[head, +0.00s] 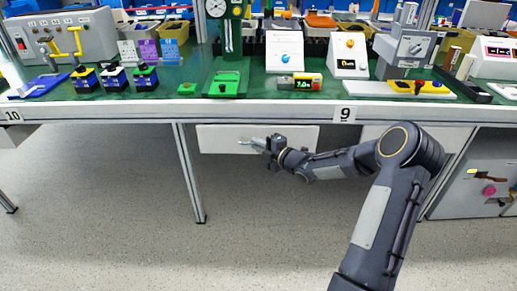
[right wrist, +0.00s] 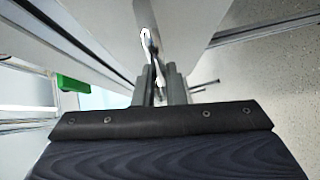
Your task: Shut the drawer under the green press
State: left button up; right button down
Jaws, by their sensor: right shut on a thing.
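The green press (head: 229,45) stands on the bench, with a round gauge at its top and a green block at its base. Below it, under the bench edge, is a white drawer front (head: 222,139). My right gripper (head: 260,143) is at the drawer's handle (head: 247,142), in front of the drawer face. In the right wrist view the fingers (right wrist: 160,84) are closed together on the metallic handle (right wrist: 149,42). How far the drawer stands out is hard to tell from the head view. My left gripper is not in view.
The bench edge (head: 150,113) runs just above the drawer. A bench leg (head: 189,172) stands to the left of the drawer. Another white drawer front (head: 400,137) shows to the right, partly behind my arm. The floor in front is clear.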

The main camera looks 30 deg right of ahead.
jog(key=shift+w+d, duration=0.35)
jog(key=shift+w, duration=0.2)
jog(key=shift+d+r, duration=0.1)
jog(key=c, duration=1.5)
grip_release()
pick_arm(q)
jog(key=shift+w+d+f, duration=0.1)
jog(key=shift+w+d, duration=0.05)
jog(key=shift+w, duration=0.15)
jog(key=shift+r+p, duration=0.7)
pick_arm(e)
jog(key=v, duration=0.7)
jog(key=shift+s, duration=0.4)
